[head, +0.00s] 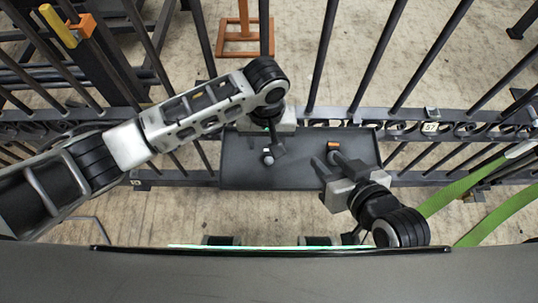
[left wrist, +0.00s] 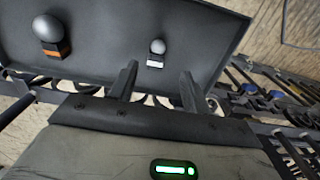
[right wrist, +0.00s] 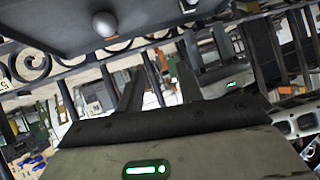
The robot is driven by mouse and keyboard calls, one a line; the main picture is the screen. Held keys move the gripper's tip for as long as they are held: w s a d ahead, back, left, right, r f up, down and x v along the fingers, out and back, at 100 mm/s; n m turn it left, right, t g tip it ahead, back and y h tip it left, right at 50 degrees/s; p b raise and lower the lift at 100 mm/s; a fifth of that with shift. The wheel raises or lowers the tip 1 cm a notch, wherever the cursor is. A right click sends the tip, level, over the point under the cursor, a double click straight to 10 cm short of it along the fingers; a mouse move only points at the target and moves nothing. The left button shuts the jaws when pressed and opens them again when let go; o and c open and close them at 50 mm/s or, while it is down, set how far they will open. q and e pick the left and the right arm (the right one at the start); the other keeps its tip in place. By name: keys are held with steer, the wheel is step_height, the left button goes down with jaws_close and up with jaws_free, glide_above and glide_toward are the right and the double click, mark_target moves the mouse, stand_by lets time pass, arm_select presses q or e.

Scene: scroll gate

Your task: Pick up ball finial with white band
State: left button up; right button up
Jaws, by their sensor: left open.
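The ball finial with the white band (head: 268,158) stands on a dark tray (head: 240,175). It is a small grey ball on a white-banded base, clear in the left wrist view (left wrist: 157,47). My left gripper (head: 274,148) is open and empty close to it. In the left wrist view its fingertips (left wrist: 158,78) point toward the finial, with a gap between. A larger finial with an orange band (left wrist: 50,34) stands on the same tray. My right gripper (head: 326,162) is open by that orange-banded finial, whose grey ball shows in the right wrist view (right wrist: 104,23).
The tray is set against a dark barred gate (head: 330,60) with a scrollwork rail (head: 440,128). A green strap (head: 460,187) hangs at the right. An orange stand (head: 244,40) is behind the bars. The front middle of the tray is clear.

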mark_target(269, 153)
arm_select(q)
steer(key=shift+f, duration=0.3)
steer(key=f, duration=0.1)
steer(key=f+b, duration=0.2)
steer(key=shift+w+d+f, duration=0.1)
steer(key=shift+d+f, duration=0.15)
steer(key=shift+f, duration=0.65)
arm_select(e)
steer(key=shift+g, duration=0.4)
steer(key=f, duration=0.4)
steer(key=shift+w+a+f, duration=0.15)
steer(key=shift+w+a, duration=0.1)
steer(key=shift+a, duration=0.15)
steer(key=shift+w+a+r, duration=0.1)
steer(key=shift+r, duration=0.1)
arm_select(q)
jaws_close()
